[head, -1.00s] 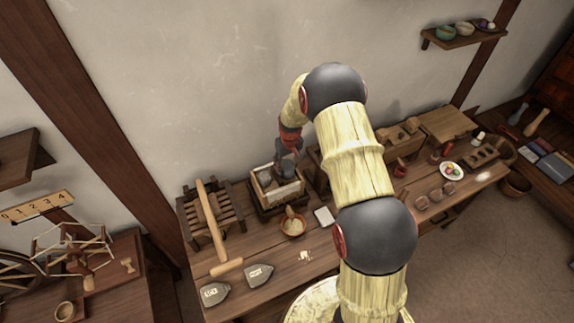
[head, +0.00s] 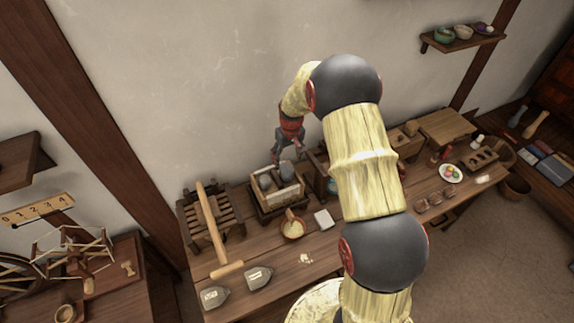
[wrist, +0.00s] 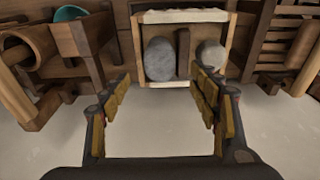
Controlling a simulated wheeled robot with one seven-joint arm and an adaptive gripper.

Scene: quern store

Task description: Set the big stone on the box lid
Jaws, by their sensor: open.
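The big grey oval stone (wrist: 160,58) stands in the left part of an open wooden tray (wrist: 137,38) in the wrist view. A smaller, rounder stone (wrist: 211,53) lies right of a wooden divider. In the head view the big stone (head: 286,168) is at the tray's back right, the other stone (head: 265,182) to its left. My gripper (head: 289,151) is above the tray, near the big stone. In the wrist view my gripper (wrist: 160,92) is open and empty, with the stones beyond its fingertips. A flat wooden top (head: 447,126) is at the back right; I cannot tell whether it is the box lid.
A slatted wooden rack (head: 205,215) stands left of the tray. A bowl of meal (head: 292,227) and a pale block (head: 324,219) are in front. Wooden furniture with a teal item (wrist: 70,13) is close beside the tray. The wall is close behind. My arm hides the bench's middle.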

